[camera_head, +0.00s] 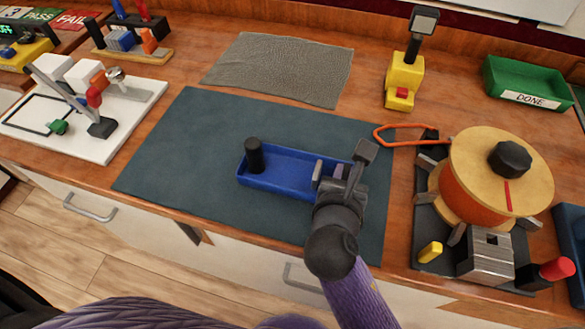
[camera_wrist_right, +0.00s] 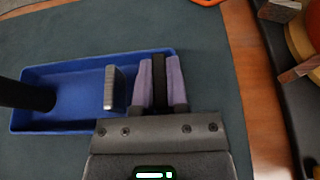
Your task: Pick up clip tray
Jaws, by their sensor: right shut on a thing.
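The clip tray (camera_head: 285,172) is a shallow blue tray on the dark mat, with a black upright post (camera_head: 254,155) at its left end. It also shows in the right wrist view (camera_wrist_right: 75,85). My right gripper (camera_head: 338,174) is at the tray's right end. Its purple finger pads (camera_wrist_right: 158,82) are shut on a dark upright part there, seemingly a second post of the tray. A grey plate (camera_wrist_right: 113,88) stands just left of the pads, over the tray's inside. The gripper hides the tray's right end in the head view. My left gripper is out of view.
The dark mat (camera_head: 180,150) is clear left of the tray. A spool stand with an orange spool (camera_head: 468,190) stands close on the right. A yellow tool (camera_head: 404,80), grey cloth (camera_head: 280,68) and green DONE bin (camera_head: 525,82) are behind. A white fixture board (camera_head: 120,130) is left.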

